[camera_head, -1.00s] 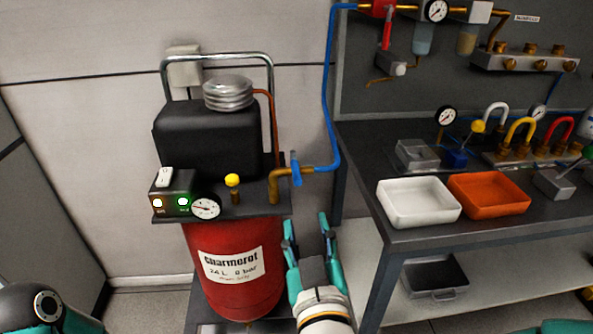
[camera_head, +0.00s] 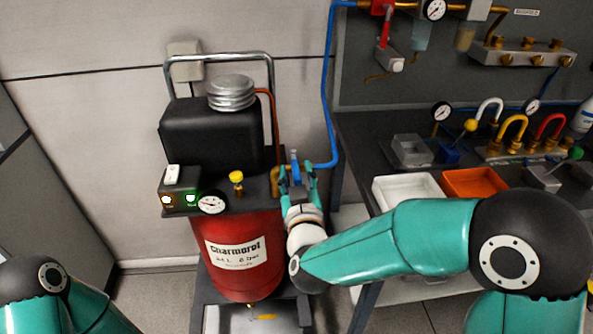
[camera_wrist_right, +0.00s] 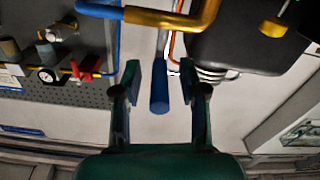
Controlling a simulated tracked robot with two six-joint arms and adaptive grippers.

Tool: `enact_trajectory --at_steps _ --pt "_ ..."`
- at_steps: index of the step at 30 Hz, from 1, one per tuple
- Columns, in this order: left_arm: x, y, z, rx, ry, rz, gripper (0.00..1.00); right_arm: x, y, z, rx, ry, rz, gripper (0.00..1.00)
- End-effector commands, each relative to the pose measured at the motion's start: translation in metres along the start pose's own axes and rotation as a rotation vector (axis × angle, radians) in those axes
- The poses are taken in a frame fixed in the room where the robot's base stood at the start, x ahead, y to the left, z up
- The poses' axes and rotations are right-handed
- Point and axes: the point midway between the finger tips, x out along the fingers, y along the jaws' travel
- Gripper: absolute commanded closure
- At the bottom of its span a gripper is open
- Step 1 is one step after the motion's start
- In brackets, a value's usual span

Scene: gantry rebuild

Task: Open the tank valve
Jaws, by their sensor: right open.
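The tank valve has a blue lever handle (camera_head: 295,168) on the brass and blue pipe at the right of the red compressor tank (camera_head: 237,262). My right gripper (camera_head: 298,181) is open at the valve, with its fingers on either side of the handle. In the right wrist view the blue lever (camera_wrist_right: 159,95) lies between the two open fingers (camera_wrist_right: 160,80), with a gap on each side. The brass pipe (camera_wrist_right: 170,20) crosses above the fingertips there. My left gripper is out of view; only part of my left arm shows at the lower left.
A round gauge (camera_head: 211,202), a yellow-topped brass valve (camera_head: 237,182) and a switch box (camera_head: 178,190) sit left of the handle. A workbench with a white tray (camera_head: 409,188) and an orange tray (camera_head: 476,183) stands right. My right arm passes in front of it.

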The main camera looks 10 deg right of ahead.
Motion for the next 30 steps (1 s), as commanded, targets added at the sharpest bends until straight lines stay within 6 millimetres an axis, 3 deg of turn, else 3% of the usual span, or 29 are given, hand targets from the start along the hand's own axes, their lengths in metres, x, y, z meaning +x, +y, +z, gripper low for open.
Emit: enact_trajectory --at_steps 9,17,30 --pt "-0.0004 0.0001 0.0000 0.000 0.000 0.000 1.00 0.0024 0.0002 0.0001 0.000 0.000 0.000 0.58" --pt "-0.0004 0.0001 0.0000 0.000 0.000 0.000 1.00 0.0022 0.0002 0.0000 0.000 0.000 0.000 1.00" --pt "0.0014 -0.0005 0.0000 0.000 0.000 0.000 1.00 0.0023 -0.0018 -0.0001 0.000 0.003 -0.009 1.00"
